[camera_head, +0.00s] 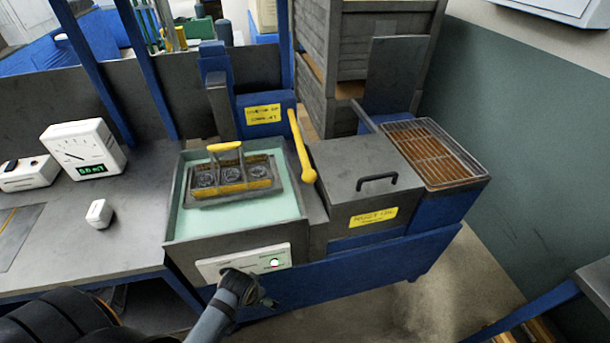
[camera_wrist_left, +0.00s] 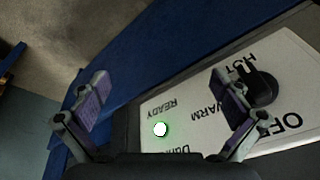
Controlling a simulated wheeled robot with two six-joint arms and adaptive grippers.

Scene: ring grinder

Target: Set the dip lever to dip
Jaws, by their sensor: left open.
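The dip lever (camera_head: 302,146) is a yellow bar with a round knob at its lower end. It slants beside the right edge of the green-lined tank (camera_head: 201,237). A basket with a yellow handle (camera_head: 226,147) holds several round parts at the tank. My left gripper (camera_head: 248,283) is in front of the white control panel (camera_head: 271,257), below and left of the lever's knob, and apart from it. In the left wrist view my left gripper (camera_wrist_left: 160,92) is open, with nothing between its fingers. The lever is not in that view. My right gripper is not in view.
The panel in the wrist view has a black knob (camera_wrist_left: 258,88), a lit green light (camera_wrist_left: 160,129) and OFF, WARM, HOT and READY labels. A lidded grey box (camera_head: 350,170) and wire rack (camera_head: 428,145) stand right of the lever. A white meter (camera_head: 83,149) stands left.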

